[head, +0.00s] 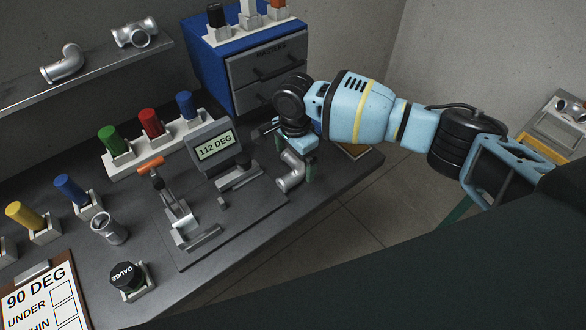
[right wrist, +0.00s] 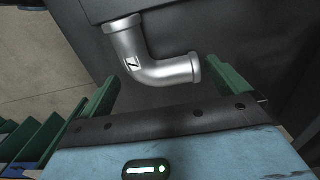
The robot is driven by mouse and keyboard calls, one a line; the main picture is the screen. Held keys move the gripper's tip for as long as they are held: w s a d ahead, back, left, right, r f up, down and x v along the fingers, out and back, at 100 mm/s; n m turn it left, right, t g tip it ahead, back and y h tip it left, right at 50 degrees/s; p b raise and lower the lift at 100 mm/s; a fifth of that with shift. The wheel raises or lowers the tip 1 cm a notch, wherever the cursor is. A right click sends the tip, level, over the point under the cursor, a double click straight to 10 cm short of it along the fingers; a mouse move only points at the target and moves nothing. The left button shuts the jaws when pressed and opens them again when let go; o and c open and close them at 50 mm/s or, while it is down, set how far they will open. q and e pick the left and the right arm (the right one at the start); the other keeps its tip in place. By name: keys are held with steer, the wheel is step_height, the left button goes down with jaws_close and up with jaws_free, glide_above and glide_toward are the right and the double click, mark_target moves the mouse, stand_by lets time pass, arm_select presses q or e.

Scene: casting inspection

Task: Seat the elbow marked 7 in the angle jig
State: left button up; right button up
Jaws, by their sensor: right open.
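The silver elbow marked 7 (right wrist: 148,62) lies on the dark bench near its right edge. It also shows in the head view (head: 291,172). My right gripper (right wrist: 180,88) is open, its green fingers on either side of the elbow; I see no contact. In the head view the right gripper (head: 296,160) is over the elbow and partly hides it. The angle jig (head: 195,225) stands on a dark plate to the left, with an orange-handled clamp and a display reading 112 DEG (head: 216,145). My left gripper is not in view.
A blue drawer cabinet (head: 210,75) stands behind the right gripper. Red, green and blue cylinders stand in a white rack (head: 155,152). Another silver fitting (head: 109,229), a GAUGE block (head: 129,280) and a 90 DEG clipboard (head: 42,300) are at the left.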

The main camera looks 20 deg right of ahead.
mark_target(295, 165)
steer(key=c, duration=1.1)
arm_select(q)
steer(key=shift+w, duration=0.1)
arm_select(e)
steer(key=shift+w+r, duration=0.1)
steer(key=shift+r, duration=0.25)
steer(key=r, duration=0.1)
steer(key=s+r+p, duration=0.1)
steer(key=r, duration=0.1)
steer(key=shift+a+r, duration=0.1)
steer(key=shift+a, duration=0.05)
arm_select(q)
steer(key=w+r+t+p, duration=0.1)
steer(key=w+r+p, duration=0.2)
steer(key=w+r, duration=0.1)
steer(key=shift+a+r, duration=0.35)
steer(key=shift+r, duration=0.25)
arm_select(e)
steer(key=s+a+r, duration=0.1)
steer(key=s+a, duration=0.2)
steer(key=s, duration=1.1)
steer(key=shift+s, duration=0.4)
steer(key=shift+w, duration=0.15)
